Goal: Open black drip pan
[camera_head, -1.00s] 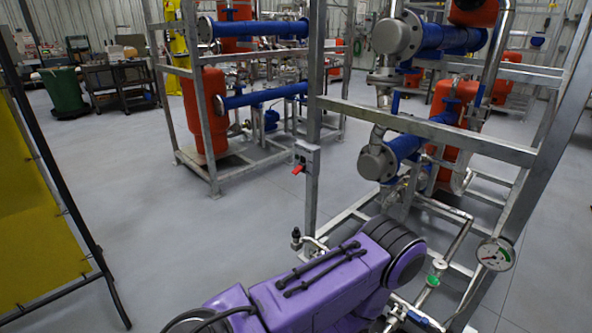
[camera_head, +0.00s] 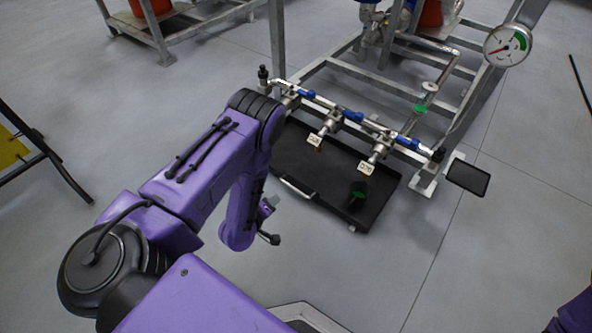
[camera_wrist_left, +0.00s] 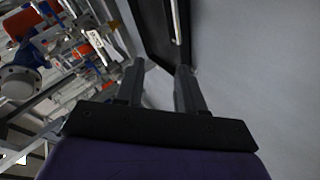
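The black drip pan (camera_head: 315,160) lies low under the pipe manifold, with a light bar handle (camera_head: 297,189) on its front edge. In the left wrist view the black pan (camera_wrist_left: 154,32) and its handle (camera_wrist_left: 176,22) are at the top, beyond the fingers. My left gripper (camera_head: 270,221) is in front of the pan, left of the handle, partly hidden by its own arm. In the left wrist view its two fingers (camera_wrist_left: 159,68) are apart with nothing between them. The left gripper does not hold the handle. My right gripper is not in view.
Several valves with blue parts line the manifold (camera_head: 345,113) above the pan, two with white tags. A gauge (camera_head: 507,45) and steel frame stand behind. Grey floor (camera_head: 430,285) in front is mostly clear.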

